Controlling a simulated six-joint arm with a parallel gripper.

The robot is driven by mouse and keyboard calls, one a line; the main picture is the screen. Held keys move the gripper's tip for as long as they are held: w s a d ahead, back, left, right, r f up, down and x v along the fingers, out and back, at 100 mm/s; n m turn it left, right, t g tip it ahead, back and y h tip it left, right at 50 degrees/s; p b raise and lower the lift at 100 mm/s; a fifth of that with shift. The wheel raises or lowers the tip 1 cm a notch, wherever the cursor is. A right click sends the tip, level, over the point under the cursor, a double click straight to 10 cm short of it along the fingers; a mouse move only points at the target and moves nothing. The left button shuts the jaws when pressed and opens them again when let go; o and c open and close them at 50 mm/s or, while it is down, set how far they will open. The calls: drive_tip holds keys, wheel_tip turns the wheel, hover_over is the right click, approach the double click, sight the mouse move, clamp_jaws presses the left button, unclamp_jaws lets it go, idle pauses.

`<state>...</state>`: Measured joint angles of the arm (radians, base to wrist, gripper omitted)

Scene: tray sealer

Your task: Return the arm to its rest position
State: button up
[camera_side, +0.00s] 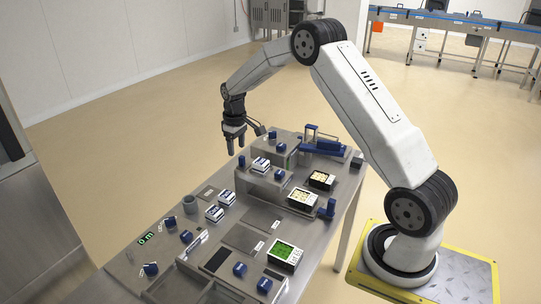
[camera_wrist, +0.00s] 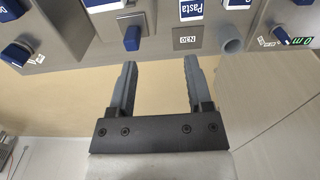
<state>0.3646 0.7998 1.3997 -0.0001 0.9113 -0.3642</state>
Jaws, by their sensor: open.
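My gripper (camera_side: 235,144) hangs in the air at the far left side of the steel bench (camera_side: 161,235), its fingers pointing down. In the wrist view my gripper (camera_wrist: 158,75) shows two dark grey fingers spread apart with nothing between them. The floor shows between and below the fingers, and the bench edge lies beyond their tips. My gripper touches nothing that I can see.
A blue sealer (camera_side: 322,146) stands at the back. The floor (camera_side: 130,130) left of the bench is clear.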

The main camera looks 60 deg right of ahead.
drive_tip(key=s+a+r+t, duration=0.2)
drive_tip(key=s+a, duration=1.7)
drive_tip(key=s, duration=0.4)
drive_tip(key=shift+a+r, duration=0.25)
drive_tip(key=shift+r, duration=0.15)
